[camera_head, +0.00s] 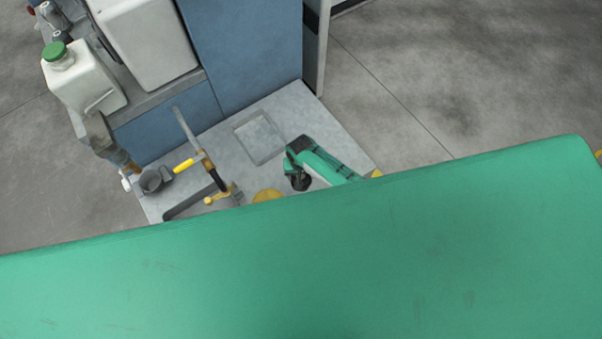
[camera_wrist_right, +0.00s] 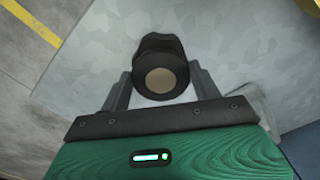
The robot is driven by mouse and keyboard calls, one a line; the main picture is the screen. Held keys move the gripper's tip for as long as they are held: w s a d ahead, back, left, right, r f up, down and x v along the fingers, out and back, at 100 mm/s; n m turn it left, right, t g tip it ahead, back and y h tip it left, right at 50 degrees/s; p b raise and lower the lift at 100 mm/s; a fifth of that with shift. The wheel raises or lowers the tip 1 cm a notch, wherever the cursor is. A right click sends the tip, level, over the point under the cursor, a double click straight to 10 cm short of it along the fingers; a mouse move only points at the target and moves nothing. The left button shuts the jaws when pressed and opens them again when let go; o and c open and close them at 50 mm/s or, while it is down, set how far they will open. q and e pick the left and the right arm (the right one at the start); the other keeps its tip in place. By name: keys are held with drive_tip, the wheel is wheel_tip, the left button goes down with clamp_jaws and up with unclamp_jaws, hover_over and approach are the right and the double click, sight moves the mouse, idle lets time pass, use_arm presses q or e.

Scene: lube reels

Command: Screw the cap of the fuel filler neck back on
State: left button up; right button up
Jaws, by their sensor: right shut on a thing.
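My right gripper (camera_wrist_right: 160,84) is shut on a black round cap (camera_wrist_right: 164,76) with a tan centre, one grey finger on each side. In the head view, what appears to be this gripper (camera_head: 298,177) is small, over the grey worktop near its right part. The black piece at its end is dark and partly hidden there. I cannot make out the fuel filler neck in either view. My left gripper is not in view.
A broad green scuffed surface (camera_head: 300,265) fills the lower head view and hides what lies behind it. The grey worktop (camera_head: 283,106) holds hand tools (camera_head: 186,165), a grey cup (camera_head: 152,180) and a yellow round thing (camera_head: 268,196). A white jug (camera_head: 80,80) stands upper left.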

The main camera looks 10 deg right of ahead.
drive_tip(key=m, duration=0.2)
drive_tip(key=shift+w+a+r+m+p, duration=0.1)
drive_tip(key=shift+a+m+p, duration=0.05)
drive_tip(key=shift+m+p, duration=0.15)
drive_tip(key=shift+m, duration=1)
drive_tip(key=shift+m, duration=1.2)
drive_tip(key=o, duration=1.4)
drive_tip(key=shift+c, duration=0.2)
drive_tip(key=shift+p, duration=0.3)
wheel_tip(320, 180, up, 6)
drive_tip(key=p, duration=0.6)
